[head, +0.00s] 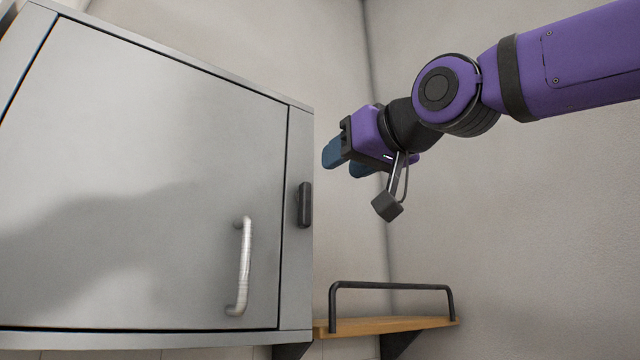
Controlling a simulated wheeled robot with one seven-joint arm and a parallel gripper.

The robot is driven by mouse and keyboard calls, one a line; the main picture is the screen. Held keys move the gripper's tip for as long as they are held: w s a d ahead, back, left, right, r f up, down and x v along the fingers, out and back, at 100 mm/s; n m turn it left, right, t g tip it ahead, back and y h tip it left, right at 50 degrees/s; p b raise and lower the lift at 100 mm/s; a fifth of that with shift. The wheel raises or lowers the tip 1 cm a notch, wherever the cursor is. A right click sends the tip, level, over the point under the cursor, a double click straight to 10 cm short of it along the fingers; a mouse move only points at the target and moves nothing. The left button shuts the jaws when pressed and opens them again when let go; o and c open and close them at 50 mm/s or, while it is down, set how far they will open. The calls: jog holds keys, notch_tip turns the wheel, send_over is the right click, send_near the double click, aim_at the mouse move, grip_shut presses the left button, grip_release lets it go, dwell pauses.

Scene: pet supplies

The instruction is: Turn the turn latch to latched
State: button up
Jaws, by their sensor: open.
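The turn latch (305,204) is a small dark bar on the right frame of a grey cabinet, beside the door's right edge. It stands upright, roughly in line with the door's edge, and does not appear to cross the door. The cabinet door (140,170) looks closed, with a silver bar handle (241,267) low on its right side. My gripper (345,160) has blue fingertips and is apart from the latch, above and to its right. It is open and appears empty. The nearer parts of the gripper partly hide the far finger.
A wooden shelf (395,325) with a black rail (390,285) is on the wall right of the cabinet, below my gripper. Plain walls meet in a corner behind my arm. The space between gripper and latch looks clear.

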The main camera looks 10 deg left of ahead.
aim_at(305, 205)
jog(key=x, duration=0.9)
jog(key=shift+a, duration=0.15)
jog(key=shift+w, duration=0.1)
grip_shut()
